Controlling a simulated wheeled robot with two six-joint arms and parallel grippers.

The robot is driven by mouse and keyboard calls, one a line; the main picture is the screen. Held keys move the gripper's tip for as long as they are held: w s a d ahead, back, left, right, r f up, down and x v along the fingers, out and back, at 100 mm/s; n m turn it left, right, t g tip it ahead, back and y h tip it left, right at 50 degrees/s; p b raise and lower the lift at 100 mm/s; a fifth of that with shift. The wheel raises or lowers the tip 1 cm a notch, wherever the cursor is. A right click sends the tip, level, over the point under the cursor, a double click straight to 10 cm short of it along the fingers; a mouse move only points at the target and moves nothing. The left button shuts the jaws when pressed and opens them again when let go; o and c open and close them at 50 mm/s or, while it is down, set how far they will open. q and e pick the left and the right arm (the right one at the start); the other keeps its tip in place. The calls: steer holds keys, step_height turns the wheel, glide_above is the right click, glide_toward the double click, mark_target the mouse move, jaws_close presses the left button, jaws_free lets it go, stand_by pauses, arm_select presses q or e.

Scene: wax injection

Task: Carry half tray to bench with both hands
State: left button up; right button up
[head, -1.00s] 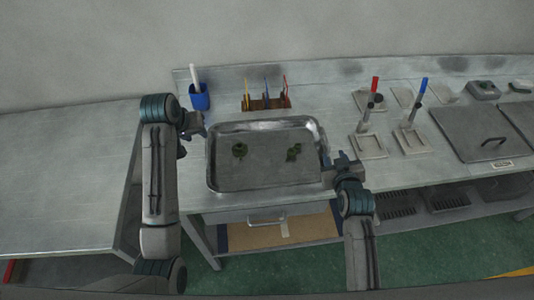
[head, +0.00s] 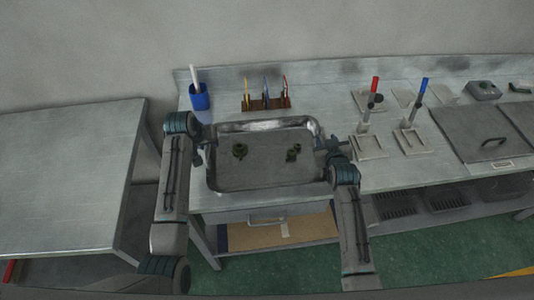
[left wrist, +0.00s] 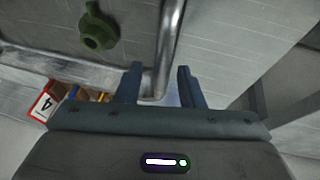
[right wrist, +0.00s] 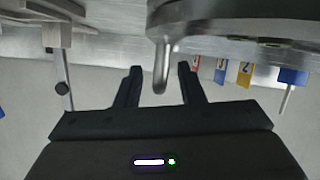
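The half tray (head: 265,186) is a shallow grey metal tray on the bench (head: 340,95). Two small green pieces (head: 240,151) (head: 293,153) lie in it. My left gripper (head: 203,146) is at the tray's left rim. In the left wrist view its fingers (left wrist: 158,75) are apart, with the rim (left wrist: 168,45) running between them. My right gripper (head: 324,147) is at the right rim. In the right wrist view its fingers (right wrist: 157,75) are apart, with the rim (right wrist: 162,65) between them. Neither gripper visibly pinches the rim.
A blue cup (head: 199,100) and a small tool rack (head: 266,104) stand behind the tray. Wax tools on stands (head: 369,145) and a lidded metal unit (head: 480,135) are to the right. A separate bare table (head: 70,180) is on the left, with a gap beside the bench.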

arm_select(q)
steer(key=shift+c, duration=0.2)
arm_select(e)
steer(key=shift+c, duration=0.2)
arm_select(q)
jaws_close()
arm_select(e)
jaws_close()
arm_select(q)
steer(key=shift+r, duration=0.2)
arm_select(e)
steer(key=shift+r, duration=0.2)
